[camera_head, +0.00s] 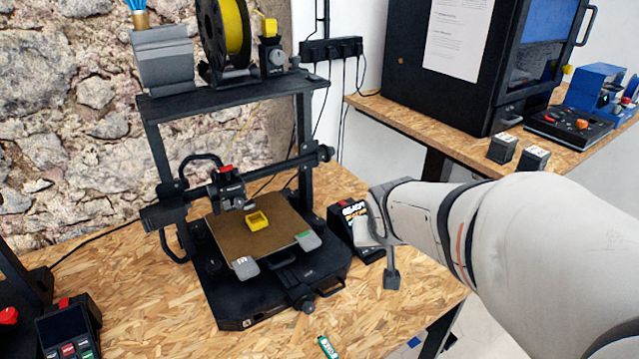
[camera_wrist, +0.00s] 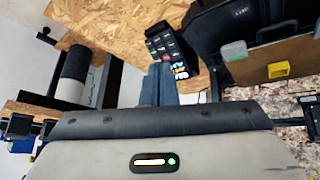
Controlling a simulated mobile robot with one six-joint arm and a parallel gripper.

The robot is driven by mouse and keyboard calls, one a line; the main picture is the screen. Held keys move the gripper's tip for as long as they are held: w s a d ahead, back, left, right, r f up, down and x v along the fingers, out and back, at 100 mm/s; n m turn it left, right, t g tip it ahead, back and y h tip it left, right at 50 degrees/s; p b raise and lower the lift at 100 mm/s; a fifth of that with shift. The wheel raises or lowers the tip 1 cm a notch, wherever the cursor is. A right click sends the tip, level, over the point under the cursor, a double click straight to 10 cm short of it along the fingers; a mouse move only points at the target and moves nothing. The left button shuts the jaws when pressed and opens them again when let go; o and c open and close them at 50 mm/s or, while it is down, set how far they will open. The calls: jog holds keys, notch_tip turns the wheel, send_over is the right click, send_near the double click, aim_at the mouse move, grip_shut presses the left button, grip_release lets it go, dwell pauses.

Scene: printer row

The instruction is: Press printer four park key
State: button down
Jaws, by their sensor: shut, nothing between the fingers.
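A black control box (camera_head: 349,222) with a lit screen stands on the table at the right of the open-frame printer (camera_head: 270,255). My wrist and arm partly cover it in the head view, and its keys are hidden there. No printer number is legible. My gripper (camera_head: 391,279) is shut and empty, pointing down just right of the box. In the wrist view my gripper (camera_wrist: 160,72) is beside the box's keys; contact cannot be told.
A yellow part (camera_head: 258,221) lies on the printer's bed. Another control box (camera_head: 68,330) is at the lower left. A black enclosed printer (camera_head: 450,60) stands on the back-right table. A small green item (camera_head: 327,347) lies near the front. The table's right edge is close to my gripper.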

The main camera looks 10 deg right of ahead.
jog(key=w+d+f+m+t+b, duration=0.1)
jog(key=w+d+f+t+b, duration=0.4)
jog(key=w+d, duration=0.55)
jog(key=f+t+y, duration=0.1)
jog(key=y, duration=0.2)
jog(key=f+t+y+b, duration=0.1)
jog(key=f+y, duration=0.1)
jog(key=y, duration=0.1)
jog(key=w+f+t+y+b, duration=0.1)
jog(key=f+t+y, duration=0.1)
jog(key=y, duration=0.1)
jog(key=shift+a, duration=0.35)
jog(key=shift+f, duration=0.1)
jog(key=w+f+b, duration=0.1)
jog(key=b, duration=0.1)
jog(key=w+a+f+b, duration=0.1)
jog(key=f+b, duration=0.1)
jog(key=w+f+b, duration=0.1)
jog(key=f+b, duration=0.1)
jog(key=shift+w+a+f, duration=0.2)
jog(key=shift+w+f, duration=0.05)
jog(key=shift+w, duration=0.05)
jog(key=shift+w+a+f+b, duration=0.2)
jog(key=shift+w+f+b, duration=0.1)
jog(key=shift+w+f, duration=0.4)
